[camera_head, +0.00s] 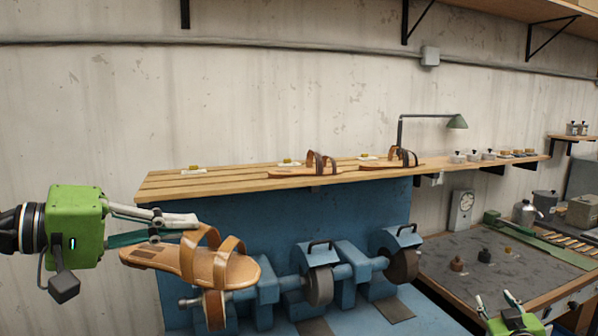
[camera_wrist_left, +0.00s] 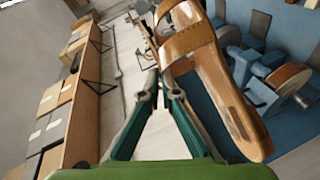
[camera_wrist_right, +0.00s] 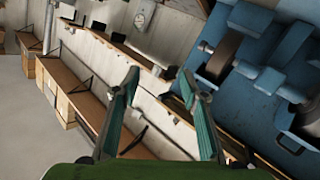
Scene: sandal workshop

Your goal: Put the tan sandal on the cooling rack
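The tan sandal (camera_head: 215,268), with two brown straps, hangs in the air at the lower left of the head view. My left gripper (camera_head: 188,228) is shut on it at a strap. The sandal also fills the upper right of the left wrist view (camera_wrist_left: 228,95). The cooling rack appears to be the slatted wooden shelf (camera_head: 225,183) above the blue machine; the held sandal is in front of and below its left part. My right gripper (camera_head: 512,305) is at the lower right of the head view. The right wrist view shows it open and empty (camera_wrist_right: 160,78).
Two sandals stand on the shelf, one mid-shelf (camera_head: 290,173) and one further right (camera_head: 385,166). The shelf's left part is mostly bare, with a small yellow item (camera_head: 194,169) at the back. A blue machine with wheels (camera_head: 320,285) stands below. A cluttered workbench (camera_head: 440,262) is at right.

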